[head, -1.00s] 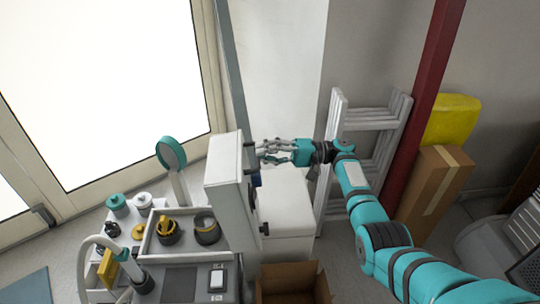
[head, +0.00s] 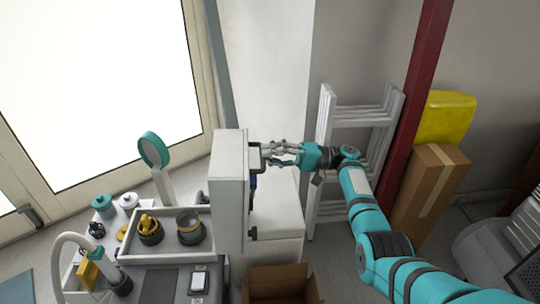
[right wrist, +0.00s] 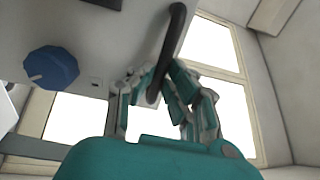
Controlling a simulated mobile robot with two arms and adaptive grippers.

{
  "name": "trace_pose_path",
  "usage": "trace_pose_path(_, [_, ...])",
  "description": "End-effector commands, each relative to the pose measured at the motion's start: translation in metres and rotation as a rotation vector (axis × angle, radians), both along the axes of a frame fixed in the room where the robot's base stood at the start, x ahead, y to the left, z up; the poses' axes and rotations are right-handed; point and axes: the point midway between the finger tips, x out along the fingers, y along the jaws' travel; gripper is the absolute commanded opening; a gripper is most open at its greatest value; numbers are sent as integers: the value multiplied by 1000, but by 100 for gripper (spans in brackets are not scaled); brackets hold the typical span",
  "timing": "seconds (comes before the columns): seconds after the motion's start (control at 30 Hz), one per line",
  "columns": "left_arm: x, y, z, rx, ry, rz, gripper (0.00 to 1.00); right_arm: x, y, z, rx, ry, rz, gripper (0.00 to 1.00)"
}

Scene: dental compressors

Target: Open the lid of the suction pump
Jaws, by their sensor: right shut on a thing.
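The suction pump is a white box-shaped unit (head: 229,185) standing at the right end of the cart in the head view. A black bar handle (right wrist: 172,45) stands out from its side, and a blue knob (right wrist: 52,67) sits on the same pale face in the right wrist view. My right gripper (head: 270,153) reaches in from the right in the head view. Its fingers also show in the right wrist view (right wrist: 157,85), closed around the lower part of the handle. The lid's seam and hinge cannot be made out. My left gripper is not in view.
A tray (head: 165,258) with a yellow-and-black item and a grey cup stands left of the pump. A white cabinet (head: 280,215) is behind and right, with an open cardboard box (head: 280,283) in front. A white rack (head: 325,150) and red post (head: 418,100) stand right.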

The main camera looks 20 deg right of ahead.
Motion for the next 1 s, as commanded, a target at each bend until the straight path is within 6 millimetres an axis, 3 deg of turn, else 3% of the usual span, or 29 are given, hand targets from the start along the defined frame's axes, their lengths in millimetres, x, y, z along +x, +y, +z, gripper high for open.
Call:
trace_pose_path(0.3, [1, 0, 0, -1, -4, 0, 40, 0, 1, -5, -7, 8, -1, 0])
trace_pose_path(0.33, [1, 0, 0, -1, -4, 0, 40, 0, 1, -6, -8, 8, -1, 15])
trace_pose_path(0.5, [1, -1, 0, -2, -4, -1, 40, -1, 1, -5, -7, 7, 1, 36])
trace_pose_path(0.83, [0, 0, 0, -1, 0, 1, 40, -1, -3, -3, -4, 4, 0, 36])
trace_pose_path(1.0, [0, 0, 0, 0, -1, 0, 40, -7, -28, -6, -5, 5, -2, 36])
